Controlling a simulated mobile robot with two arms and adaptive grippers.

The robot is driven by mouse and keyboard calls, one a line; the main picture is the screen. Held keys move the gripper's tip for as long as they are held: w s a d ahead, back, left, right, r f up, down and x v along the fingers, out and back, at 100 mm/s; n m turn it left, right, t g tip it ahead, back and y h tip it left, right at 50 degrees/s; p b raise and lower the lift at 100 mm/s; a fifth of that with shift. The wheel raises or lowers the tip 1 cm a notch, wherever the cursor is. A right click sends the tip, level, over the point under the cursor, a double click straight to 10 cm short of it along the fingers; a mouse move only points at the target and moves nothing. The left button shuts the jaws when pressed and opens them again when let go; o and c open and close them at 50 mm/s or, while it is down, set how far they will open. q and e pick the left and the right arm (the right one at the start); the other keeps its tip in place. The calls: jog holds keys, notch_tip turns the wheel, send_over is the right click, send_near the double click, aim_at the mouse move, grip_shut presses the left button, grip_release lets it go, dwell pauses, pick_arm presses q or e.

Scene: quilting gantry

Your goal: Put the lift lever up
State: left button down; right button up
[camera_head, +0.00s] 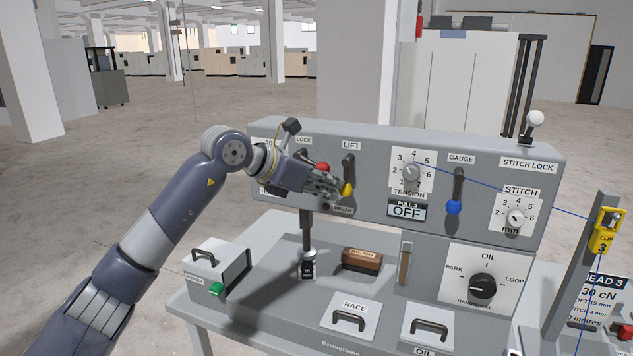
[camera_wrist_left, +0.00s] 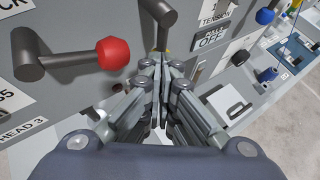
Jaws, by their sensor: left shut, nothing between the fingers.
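The lift lever (camera_head: 348,168) is a dark lever under the LIFT label on the grey panel, hanging down from its pivot with a yellow knob (camera_head: 347,190) at its lower end. My left gripper (camera_head: 338,187) is shut and empty, with its fingertips close beside the knob; I cannot tell whether they touch. In the left wrist view the shut fingertips (camera_wrist_left: 163,62) cover most of the knob, and the lever's dark arm (camera_wrist_left: 158,12) shows above them. My right gripper is not in view.
The LOCK lever's red knob (camera_head: 322,166) is close to the left gripper; it also shows large in the wrist view (camera_wrist_left: 113,53). The gauge lever's blue knob (camera_head: 453,207) and the tension dial (camera_head: 411,172) are to the right. A brown brush (camera_head: 362,260) lies below.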

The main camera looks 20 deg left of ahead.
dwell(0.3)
pick_arm(q)
jog(key=shift+f+b, duration=0.2)
jog(key=shift+b, duration=0.2)
jog(key=shift+d, duration=0.1)
jog(key=shift+d+n+h+b, duration=0.15)
jog(key=shift+n+h+b, duration=0.3)
jog(key=shift+b, duration=0.25)
